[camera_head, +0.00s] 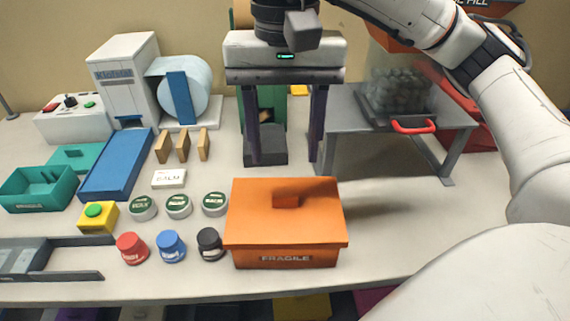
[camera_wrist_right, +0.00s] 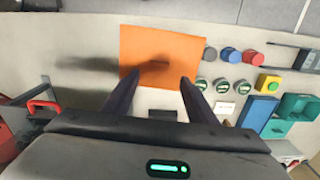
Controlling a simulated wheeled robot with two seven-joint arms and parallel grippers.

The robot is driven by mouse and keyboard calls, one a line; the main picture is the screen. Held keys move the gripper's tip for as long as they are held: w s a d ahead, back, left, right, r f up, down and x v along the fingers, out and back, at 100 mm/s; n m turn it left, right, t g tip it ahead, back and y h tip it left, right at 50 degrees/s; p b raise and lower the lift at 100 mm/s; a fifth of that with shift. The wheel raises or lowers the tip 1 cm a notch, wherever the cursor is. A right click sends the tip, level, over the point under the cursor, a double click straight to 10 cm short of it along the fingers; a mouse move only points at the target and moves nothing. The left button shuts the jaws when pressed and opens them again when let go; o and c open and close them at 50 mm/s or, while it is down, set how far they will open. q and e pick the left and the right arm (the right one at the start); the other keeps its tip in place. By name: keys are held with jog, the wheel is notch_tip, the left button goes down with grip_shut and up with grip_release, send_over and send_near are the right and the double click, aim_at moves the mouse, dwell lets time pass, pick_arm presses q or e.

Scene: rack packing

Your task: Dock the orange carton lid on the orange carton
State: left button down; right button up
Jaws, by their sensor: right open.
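The orange carton lid (camera_head: 315,220), flat with a small raised grip block, lies on top of the orange carton (camera_head: 286,259), which is marked FRAGILE. The lid looks level and covers the carton's opening, with its front edge overhanging the wall. In the right wrist view the lid (camera_wrist_right: 182,50) shows from above and hides the carton. My right gripper (camera_head: 283,164) is open and empty, pointing down behind the carton, apart from the lid. Its spread fingers (camera_wrist_right: 160,78) also show in the right wrist view. My left gripper is not in view.
Several jars (camera_head: 178,206) and coloured-capped bottles (camera_head: 171,246) stand left of the carton. A dark block (camera_head: 265,150) stands behind it. A grey side table (camera_head: 345,110) with a red-handled basket (camera_head: 396,95) is at the back right. The table right of the carton is clear.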

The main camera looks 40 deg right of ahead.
jog(key=shift+r+p, duration=0.3)
jog(key=shift+r, duration=1.45)
